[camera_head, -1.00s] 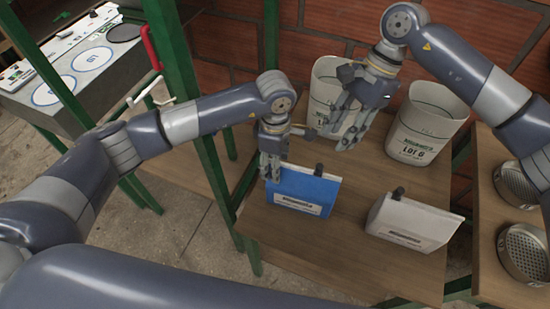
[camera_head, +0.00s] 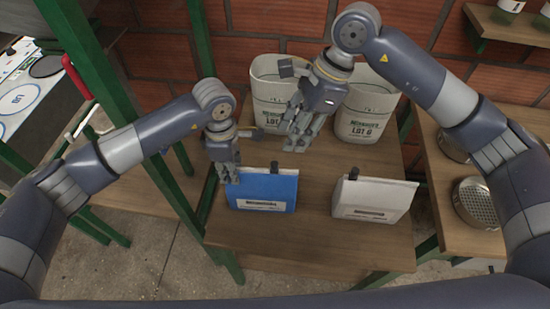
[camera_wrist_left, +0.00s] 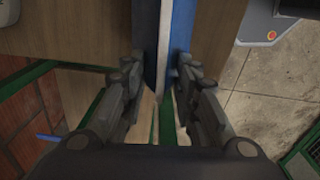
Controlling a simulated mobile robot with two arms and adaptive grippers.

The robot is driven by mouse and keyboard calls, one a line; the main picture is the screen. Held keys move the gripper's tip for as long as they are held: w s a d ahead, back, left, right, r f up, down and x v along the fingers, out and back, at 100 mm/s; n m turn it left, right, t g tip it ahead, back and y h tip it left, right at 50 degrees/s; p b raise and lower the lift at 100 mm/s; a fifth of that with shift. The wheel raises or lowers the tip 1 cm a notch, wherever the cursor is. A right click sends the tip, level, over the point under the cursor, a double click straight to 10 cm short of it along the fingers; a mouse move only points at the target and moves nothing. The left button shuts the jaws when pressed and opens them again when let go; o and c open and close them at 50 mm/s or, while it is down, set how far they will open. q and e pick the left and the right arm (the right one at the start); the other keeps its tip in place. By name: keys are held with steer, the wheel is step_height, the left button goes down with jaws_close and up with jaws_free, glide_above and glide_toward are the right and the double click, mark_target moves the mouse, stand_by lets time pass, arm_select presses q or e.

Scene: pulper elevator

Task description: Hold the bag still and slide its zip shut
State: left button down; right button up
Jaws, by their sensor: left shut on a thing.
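The blue bag (camera_head: 268,192) stands upright on the wooden table, with a pale label low on its front. A small dark piece (camera_head: 274,167), seemingly the zip's slider, stands up at its top edge, right of the middle. My left gripper (camera_head: 230,174) is shut on the bag's upper left end. In the left wrist view, the bag (camera_wrist_left: 181,40) runs between the two fingers (camera_wrist_left: 159,95). My right gripper (camera_head: 297,138) hangs above and behind the bag, slightly right of the dark piece. Its fingers look apart and it touches nothing.
A white bag (camera_head: 372,202) with its own dark piece on top stands to the right. A side shelf at right holds round metal sieves (camera_head: 474,204). The table's front part is bare.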

mark_target(275, 163)
steer(key=a+f+m, duration=0.1)
steer(key=f, duration=0.2)
steer(key=a+f, duration=0.1)
steer(key=f, duration=0.3)
steer(key=a+f+m+t, duration=0.1)
steer(key=f, duration=0.2)
steer(key=shift+s+a+f+m, duration=0.1)
steer(key=shift+a+f+m, duration=0.05)
steer(key=shift+a+m, duration=0.15)
jaws_close()
